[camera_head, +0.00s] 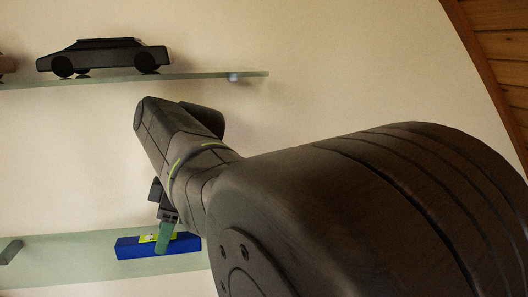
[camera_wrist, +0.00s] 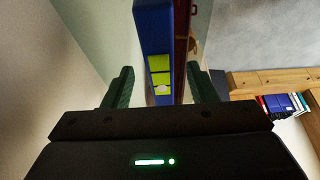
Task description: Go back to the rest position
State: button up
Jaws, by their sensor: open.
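My gripper (camera_head: 166,232) is at the lower shelf, with a green finger in front of a blue block (camera_head: 130,248) in the head view. The blue block has a yellow-green patch and lies lengthwise on the shelf. In the wrist view, my gripper (camera_wrist: 161,80) is open, with one green finger on each side of the blue block (camera_wrist: 153,25). Gaps show between the fingers and the block. A dark red strip (camera_wrist: 182,45) runs along the block's right side. My arm hides part of the shelf and the wall.
The lower glass shelf (camera_head: 70,246) has a grey piece (camera_head: 10,251) at its left. An upper glass shelf (camera_head: 210,76) carries a black toy car (camera_head: 105,57). A wooden bookcase with books (camera_wrist: 283,103) stands at the right of the wrist view. The wall between the shelves is bare.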

jog(key=w+d+b, duration=0.1)
jog(key=d, duration=0.3)
jog(key=w+d+b, duration=0.1)
jog(key=d, duration=0.3)
jog(key=w+d+r+b, duration=0.1)
jog(key=d, duration=0.3)
jog(key=shift+d, duration=0.2)
jog(key=s+a+p, duration=0.1)
jog(key=a, duration=0.3)
jog(key=s+a+p, duration=0.1)
jog(key=a, duration=0.3)
jog(key=s+a+p, duration=0.1)
jog(key=a, duration=0.3)
jog(key=shift+r, duration=0.1)
jog(key=x, duration=0.3)
jog(key=shift+a+p, duration=0.1)
jog(key=shift+p, duration=0.2)
notch_tip(320, 180, up, 3)
jog(key=shift+f+p, duration=0.1)
jog(key=shift+p, duration=0.95)
jog(key=s, duration=0.2)
jog(key=s+d+b, duration=0.1)
jog(key=s, duration=0.1)
jog(key=shift+s+d, duration=0.15)
jog(key=shift+s, duration=0.05)
jog(key=shift+s+d, duration=0.15)
jog(key=shift+s, duration=0.55)
